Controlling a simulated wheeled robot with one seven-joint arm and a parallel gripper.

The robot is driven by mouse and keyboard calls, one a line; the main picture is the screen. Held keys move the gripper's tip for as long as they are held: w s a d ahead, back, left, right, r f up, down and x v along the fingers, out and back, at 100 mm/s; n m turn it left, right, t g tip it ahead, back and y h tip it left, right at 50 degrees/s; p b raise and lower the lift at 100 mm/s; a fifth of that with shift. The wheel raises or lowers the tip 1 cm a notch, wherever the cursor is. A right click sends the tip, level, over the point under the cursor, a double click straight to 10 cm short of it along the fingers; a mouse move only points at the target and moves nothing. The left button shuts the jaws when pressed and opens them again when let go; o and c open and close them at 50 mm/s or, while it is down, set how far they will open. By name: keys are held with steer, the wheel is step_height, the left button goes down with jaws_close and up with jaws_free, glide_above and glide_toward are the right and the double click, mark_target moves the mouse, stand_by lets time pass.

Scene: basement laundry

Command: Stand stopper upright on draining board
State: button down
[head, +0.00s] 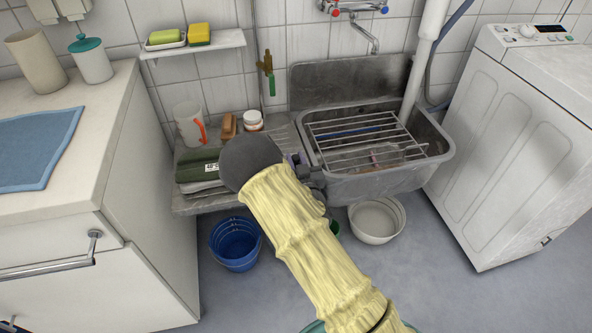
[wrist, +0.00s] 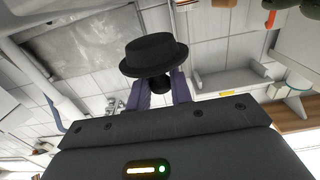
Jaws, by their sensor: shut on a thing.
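The stopper (wrist: 155,52) is black and hat-shaped, with a wide brim and a raised round plug. In the wrist view it sits at the tips of my gripper (wrist: 161,90), whose purple fingers are shut on the small dark knob beyond its brim. In the head view my arm hides the stopper, and only a little of my gripper (head: 294,160) shows beside the sink's left end. The draining board (head: 192,207) is the grey ledge left of the sink. I cannot tell whether the stopper touches it.
The draining board holds folded cloths (head: 197,168), a white mug (head: 188,125), a brown brush (head: 229,125) and a white jar (head: 252,120). The sink (head: 385,184) has a wire rack (head: 352,130) across it. A blue bucket (head: 236,245) and a pale basin (head: 376,222) stand below.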

steer(key=shift+f+b, duration=0.55)
steer(key=shift+f, duration=1.3)
steer(key=shift+f, duration=0.2)
steer(key=c, duration=1.3)
jaws_free()
steer(key=shift+o, duration=0.2)
steer(key=shift+r, duration=0.25)
steer(key=p+v, duration=0.1)
steer(key=v, duration=1.1)
steer(key=shift+p, duration=0.3)
